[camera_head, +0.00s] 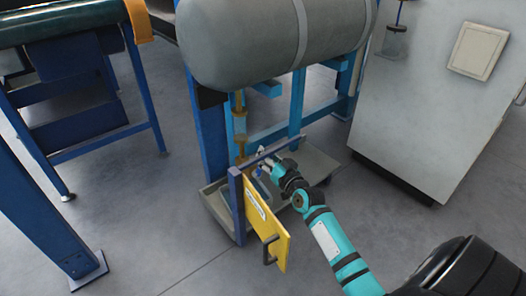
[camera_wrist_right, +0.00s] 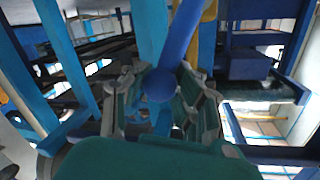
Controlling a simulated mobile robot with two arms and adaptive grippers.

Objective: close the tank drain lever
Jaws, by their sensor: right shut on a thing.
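The grey tank (camera_head: 265,40) lies across a blue stand in the head view. A brass and blue drain pipe (camera_head: 240,125) hangs down from its underside. My right gripper (camera_head: 264,160) reaches in below the tank, behind the blue rail and the yellow panel. In the right wrist view, the blue drain lever (camera_wrist_right: 181,45) runs down to a rounded end between the fingers of my right gripper (camera_wrist_right: 160,100), which is shut on it. In the head view the lever is mostly hidden by the gripper and the rail. My left gripper is not in view.
A yellow panel (camera_head: 267,225) with a dark handle hangs open on a blue post (camera_head: 236,205). A grey tray (camera_head: 318,160) lies under the tank. A white cabinet (camera_head: 435,100) stands at right. A blue bench (camera_head: 75,75) stands at left. The floor in front is clear.

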